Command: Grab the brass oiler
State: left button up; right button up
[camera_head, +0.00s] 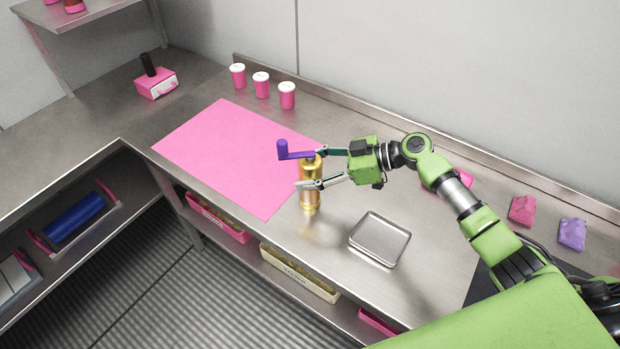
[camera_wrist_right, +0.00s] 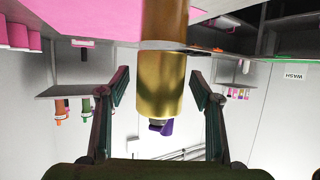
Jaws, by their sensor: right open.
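The brass oiler (camera_head: 311,197) is a gold cylinder standing upright on the steel counter, at the near right edge of the pink mat. A purple crank-like piece (camera_head: 283,150) shows at its top. My right gripper (camera_head: 308,169) is open, its fingers on either side of the oiler's upper part. In the right wrist view the picture is upside down, and the oiler (camera_wrist_right: 160,85) appears between the two spread fingers, with gaps visible on both sides. The fingers partly cover the oiler in the head view. My left gripper is not in view.
A square metal tray (camera_head: 380,239) lies right of the oiler. The pink mat (camera_head: 235,150) is bare. Three pink cups (camera_head: 262,86) stand along the back wall. Pink and purple bags (camera_head: 523,210) sit at the right. Bins (camera_head: 300,274) are on the shelf below the counter.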

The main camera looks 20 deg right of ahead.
jog(key=c, duration=1.5)
jog(key=shift+r, duration=0.1)
